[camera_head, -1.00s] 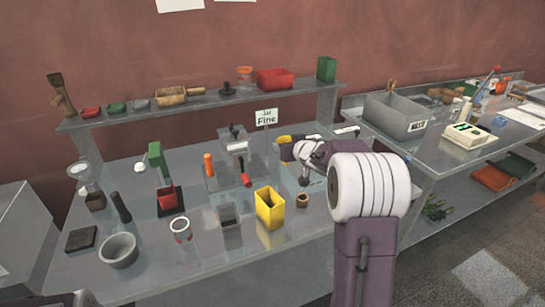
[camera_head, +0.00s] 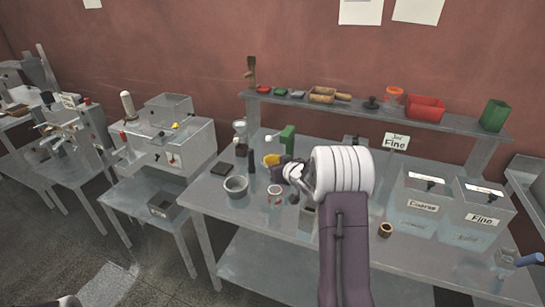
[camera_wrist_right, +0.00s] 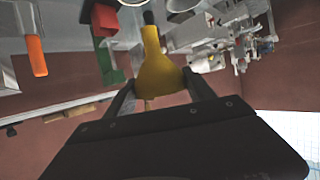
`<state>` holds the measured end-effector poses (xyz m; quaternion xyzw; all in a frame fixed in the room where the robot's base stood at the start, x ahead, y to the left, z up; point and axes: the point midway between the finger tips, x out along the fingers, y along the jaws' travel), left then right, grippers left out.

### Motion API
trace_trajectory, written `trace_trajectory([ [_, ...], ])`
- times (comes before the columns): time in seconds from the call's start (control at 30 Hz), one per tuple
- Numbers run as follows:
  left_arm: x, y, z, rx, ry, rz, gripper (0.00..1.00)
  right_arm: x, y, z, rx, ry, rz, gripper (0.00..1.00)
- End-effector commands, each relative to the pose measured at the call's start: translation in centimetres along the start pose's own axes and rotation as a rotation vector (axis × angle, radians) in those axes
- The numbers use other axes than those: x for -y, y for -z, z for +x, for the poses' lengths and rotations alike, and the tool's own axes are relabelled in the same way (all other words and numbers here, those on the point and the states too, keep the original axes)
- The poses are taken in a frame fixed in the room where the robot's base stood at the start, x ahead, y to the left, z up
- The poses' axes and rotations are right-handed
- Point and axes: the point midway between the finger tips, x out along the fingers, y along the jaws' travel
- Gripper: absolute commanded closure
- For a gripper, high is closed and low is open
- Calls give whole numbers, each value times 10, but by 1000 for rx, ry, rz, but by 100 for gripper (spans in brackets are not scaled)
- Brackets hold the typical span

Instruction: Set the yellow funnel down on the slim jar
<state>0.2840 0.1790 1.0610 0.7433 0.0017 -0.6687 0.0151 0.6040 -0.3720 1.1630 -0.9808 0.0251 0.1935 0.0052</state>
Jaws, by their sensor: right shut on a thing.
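My right gripper (camera_head: 283,165) is shut on the yellow funnel (camera_head: 271,160), above the left part of the middle bench. In the right wrist view the funnel (camera_wrist_right: 157,72) sits between both fingers (camera_wrist_right: 160,84), its narrow end toward the top of the picture. A small clear round jar with a red band (camera_head: 275,197) stands on the bench, nearer the front than the funnel. I cannot tell for sure whether it is the slim jar. The funnel looks apart from it. My left gripper is not in view.
A grey bowl (camera_head: 236,186), a dark upright cylinder (camera_head: 252,161) and a green stand (camera_head: 287,139) are close to the funnel. Bins labelled Coarse (camera_head: 424,204) and Fine (camera_head: 483,217) stand at right. A shelf (camera_head: 440,118) runs behind. My arm hides part of the bench.

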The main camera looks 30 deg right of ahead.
Motion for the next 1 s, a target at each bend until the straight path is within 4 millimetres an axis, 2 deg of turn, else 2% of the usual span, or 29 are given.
trace_trajectory([
  [0.07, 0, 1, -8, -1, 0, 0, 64, -2, 3, -2, -1, -4, 2, 77],
  [0.53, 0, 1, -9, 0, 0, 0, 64, -3, 3, -4, -1, -6, 3, 77],
  [1.0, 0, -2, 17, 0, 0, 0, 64, -3, -26, 9, -1, -6, 1, 77],
])
